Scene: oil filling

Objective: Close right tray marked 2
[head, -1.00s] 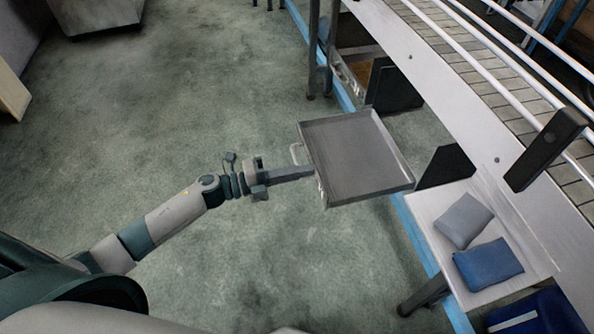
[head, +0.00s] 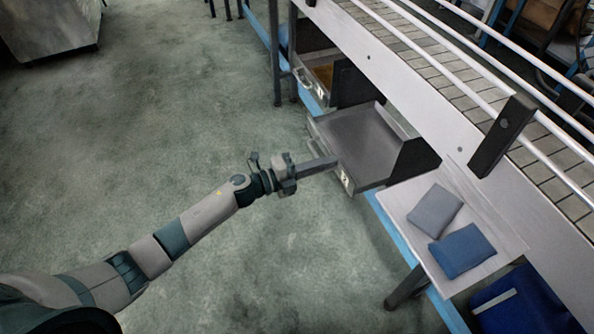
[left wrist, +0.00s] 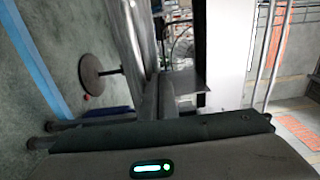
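The right tray (head: 360,145), marked 2 on its front label (head: 345,180), is a shallow grey metal drawer. It sits partly inside its dark housing under the conveyor table, with its front part still sticking out. My left gripper (head: 335,161) reaches in from the left, its fingers together as one bar, with the tips at the tray's front edge beside the label. They seem to touch the front, and I see nothing held between them. The tray's handle is mostly hidden near the fingers. My right gripper is not in view.
Another tray (head: 310,82), marked 1, stands farther back on the left, partly out. A side shelf (head: 400,203) with a grey packet (head: 435,208) and a blue packet (head: 462,250) is at the right. The conveyor (head: 440,70) runs above. Floor on the left is clear.

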